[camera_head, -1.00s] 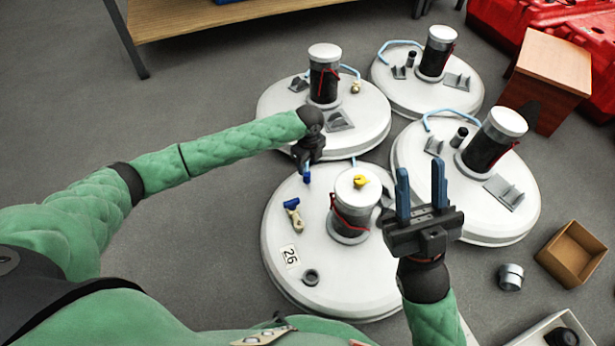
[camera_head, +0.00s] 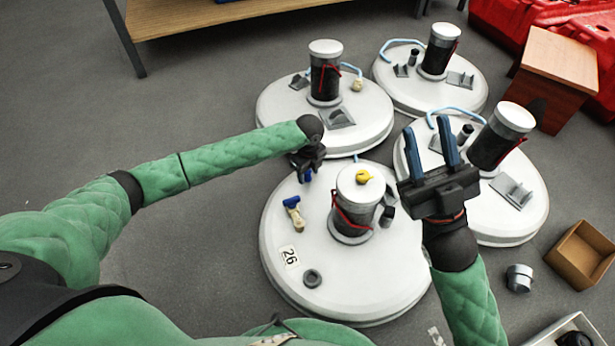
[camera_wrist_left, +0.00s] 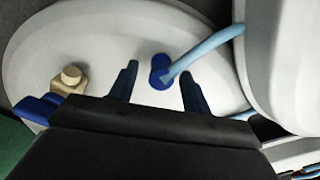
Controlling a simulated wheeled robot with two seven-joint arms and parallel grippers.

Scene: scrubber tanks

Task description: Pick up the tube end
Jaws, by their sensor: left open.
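The tube end (camera_wrist_left: 160,74) is a dark blue fitting on a light blue tube (camera_wrist_left: 208,50). In the left wrist view it lies over the white lid between my open left fingertips, slightly beyond them; I cannot tell whether they touch it. In the head view my left gripper (camera_head: 307,174) points down over the back left of the front white tank lid (camera_head: 285,220), and the tube end cannot be made out there. My right gripper (camera_head: 432,142) is open and empty, raised at the right of the front lid.
A blue and cream valve (camera_head: 294,213) lies on the front lid beside a capped black cylinder (camera_head: 350,210) with a yellow knob. Several similar tanks stand behind. A cardboard box (camera_head: 580,255) and a metal can (camera_head: 519,278) are on the floor at right. The left floor is clear.

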